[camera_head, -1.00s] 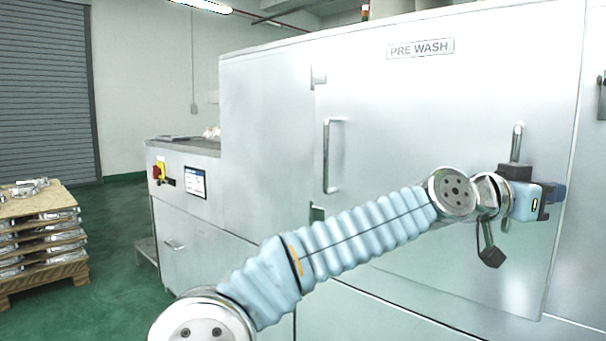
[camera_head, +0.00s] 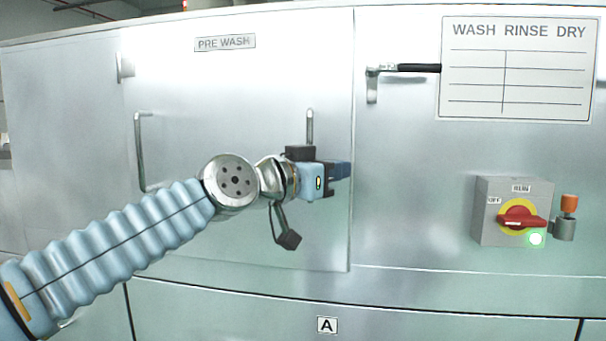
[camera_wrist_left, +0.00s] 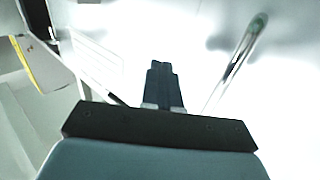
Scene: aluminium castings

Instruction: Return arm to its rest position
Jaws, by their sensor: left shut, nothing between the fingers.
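My left arm comes in from the left in the head view, raised and bent in front of the washing machine. My left gripper (camera_head: 341,170) points right, in front of the PRE WASH door (camera_head: 230,100) near its right edge. It is shut with nothing in it. The left wrist view shows its dark fingers (camera_wrist_left: 163,86) together. A vertical door handle (camera_head: 310,127) stands just above and behind the gripper; a metal bar also shows right of the fingers in the wrist view (camera_wrist_left: 236,62). I cannot tell the gap between them. My right gripper is not in view.
To the right are a grey switch box (camera_head: 514,211) with a red and yellow rotary switch and a lit green lamp, an orange-topped fitting (camera_head: 566,217), and a black-gripped lever (camera_head: 415,68). A WASH RINSE DRY sign (camera_head: 518,68) hangs above. The machine front fills the view.

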